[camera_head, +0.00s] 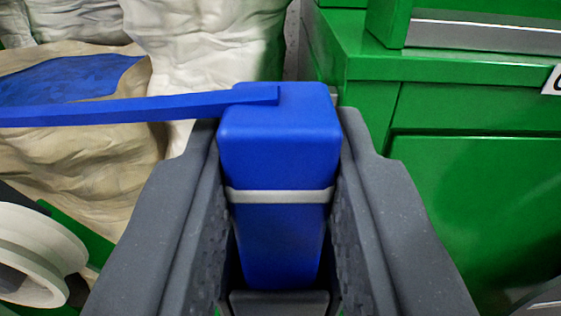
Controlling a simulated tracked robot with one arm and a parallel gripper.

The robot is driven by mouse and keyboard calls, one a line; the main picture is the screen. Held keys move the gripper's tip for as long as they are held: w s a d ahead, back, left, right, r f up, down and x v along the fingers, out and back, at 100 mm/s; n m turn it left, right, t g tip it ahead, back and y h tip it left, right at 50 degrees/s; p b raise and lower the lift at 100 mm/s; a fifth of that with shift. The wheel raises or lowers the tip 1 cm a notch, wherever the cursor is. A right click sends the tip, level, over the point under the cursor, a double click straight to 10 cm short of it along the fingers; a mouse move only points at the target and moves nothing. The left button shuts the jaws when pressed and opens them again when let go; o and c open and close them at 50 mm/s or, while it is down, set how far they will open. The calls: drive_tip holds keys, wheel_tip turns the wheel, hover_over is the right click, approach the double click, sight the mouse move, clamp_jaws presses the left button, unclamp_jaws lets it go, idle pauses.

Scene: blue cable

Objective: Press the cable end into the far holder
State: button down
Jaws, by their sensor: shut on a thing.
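My gripper (280,200) is shut on the blue cable end (278,150), a block with rounded edges and a thin grey band around its middle. The block sits between the two dark grey fingers, its top standing clear of them. The flat blue cable (120,108) leaves the top of the block and runs to the left edge of the picture. The far holder cannot be made out in this view.
A green metal cabinet (470,190) with a grey strip stands close on the right. Pale sacks (205,50) are behind, and a tan sack with a blue patch (75,82) lies on the left. A white round wheel-like part (35,250) is at lower left.

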drive_tip(key=shift+f, duration=0.4)
idle(0.3)
drive_tip(key=c, duration=1.1)
unclamp_jaws()
drive_tip(key=shift+c, duration=0.2)
drive_tip(key=s+b, duration=0.1)
drive_tip(key=s, duration=0.7)
drive_tip(key=shift+d+r, duration=0.1)
